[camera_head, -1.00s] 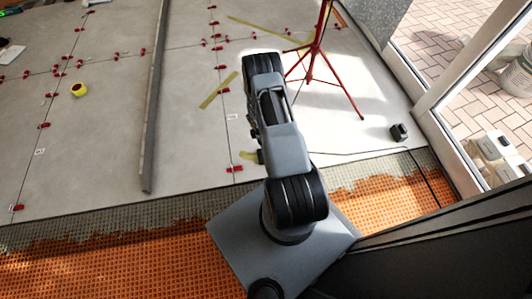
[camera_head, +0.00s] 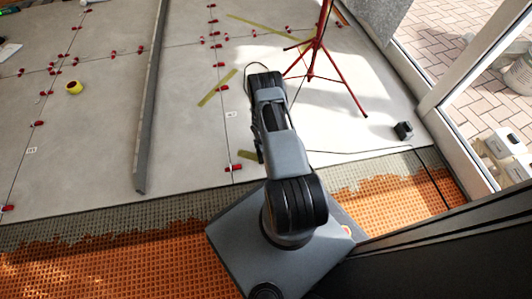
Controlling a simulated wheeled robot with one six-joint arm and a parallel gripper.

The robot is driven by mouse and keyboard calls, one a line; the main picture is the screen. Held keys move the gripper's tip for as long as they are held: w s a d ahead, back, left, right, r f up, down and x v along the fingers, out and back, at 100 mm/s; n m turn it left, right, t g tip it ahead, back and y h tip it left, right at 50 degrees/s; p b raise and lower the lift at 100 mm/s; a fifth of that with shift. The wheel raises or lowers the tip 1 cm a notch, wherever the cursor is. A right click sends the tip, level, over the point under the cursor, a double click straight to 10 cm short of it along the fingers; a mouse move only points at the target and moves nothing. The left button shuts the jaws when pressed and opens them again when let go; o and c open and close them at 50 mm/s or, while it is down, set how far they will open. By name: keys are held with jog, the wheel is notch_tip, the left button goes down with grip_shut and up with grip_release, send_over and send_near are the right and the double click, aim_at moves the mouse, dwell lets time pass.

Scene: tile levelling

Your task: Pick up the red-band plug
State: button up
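I cannot make out a plug with a red band in this view. A small dark block (camera_head: 403,130) sits on the tiles at the right; I cannot tell what it is, and no red band shows on it. My arm rises from its grey base plate in the middle and reaches over the tiles. Part of my gripper (camera_head: 259,154) seems to show as a dark piece at the arm's left side, above the tile edge. The rest is hidden behind the arm, so its fingers and anything between them cannot be seen.
A red tripod (camera_head: 313,62) stands behind my arm. A long grey straightedge (camera_head: 152,95) lies on the tiles. Yellow tape roll (camera_head: 74,87) and several red levelling clips (camera_head: 39,124) are at left. A black cable (camera_head: 365,152) runs along the tile edge. Orange matting (camera_head: 110,262) lies in front.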

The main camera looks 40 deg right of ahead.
jog(key=shift+f, duration=0.45)
jog(key=shift+r, duration=0.1)
jog(key=shift+c, duration=0.4)
jog(key=c, duration=1)
